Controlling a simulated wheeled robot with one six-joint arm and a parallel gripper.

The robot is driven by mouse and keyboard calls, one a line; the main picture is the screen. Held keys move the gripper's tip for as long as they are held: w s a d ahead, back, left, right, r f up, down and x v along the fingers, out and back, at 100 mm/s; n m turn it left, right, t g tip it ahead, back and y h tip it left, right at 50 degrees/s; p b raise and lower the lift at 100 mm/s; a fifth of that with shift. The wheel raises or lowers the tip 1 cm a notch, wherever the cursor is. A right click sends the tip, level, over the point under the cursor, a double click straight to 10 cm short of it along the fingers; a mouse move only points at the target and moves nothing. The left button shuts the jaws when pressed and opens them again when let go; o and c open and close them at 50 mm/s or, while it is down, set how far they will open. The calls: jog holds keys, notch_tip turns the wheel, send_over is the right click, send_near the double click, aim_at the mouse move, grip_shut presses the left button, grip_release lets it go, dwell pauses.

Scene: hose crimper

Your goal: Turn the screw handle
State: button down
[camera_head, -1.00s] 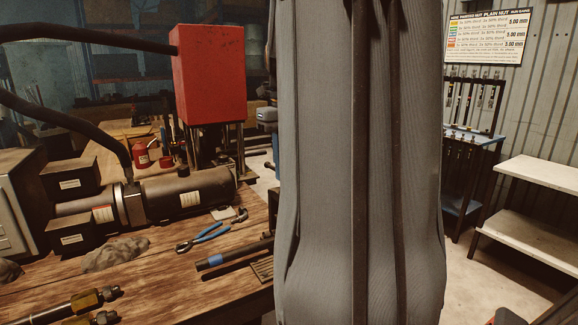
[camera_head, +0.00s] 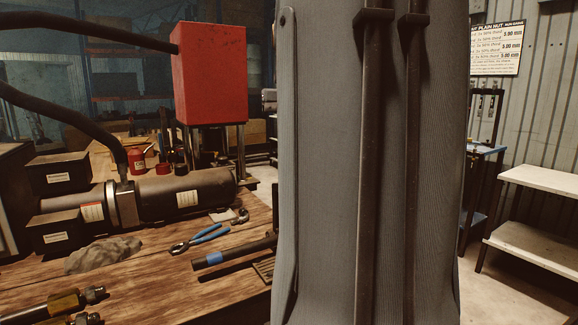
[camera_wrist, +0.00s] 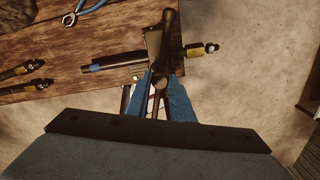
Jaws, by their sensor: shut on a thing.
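In the wrist view, the dark screw handle (camera_wrist: 168,32) runs lengthwise near the middle, at the bench edge. My gripper (camera_wrist: 160,84) is below its upper end and is shut on the handle. Blue parts (camera_wrist: 180,102) flank the grip; their exact role is hard to tell. The contact is small and dark, so its details are unclear. In the head view, my grey arm hides the gripper and handle.
The wooden bench (camera_head: 150,290) carries blue-handled pliers (camera_head: 200,238), a dark rod with a blue band (camera_head: 232,252), hose fittings (camera_head: 66,302) and a large cylinder (camera_head: 185,195). A red box (camera_head: 210,75) stands behind. White shelves (camera_head: 545,180) are at right, with open floor before them.

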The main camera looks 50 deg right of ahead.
jog(key=shift+r+b, duration=0.25)
jog(key=shift+b, duration=0.05)
dwell(0.4)
jog(key=c, duration=1.6)
grip_release()
jog(key=shift+s, duration=0.1)
jog(key=shift+c, duration=0.2)
jog(key=shift+o, duration=0.5)
jog(key=shift+f, duration=0.1)
jog(key=shift+r, duration=3.9)
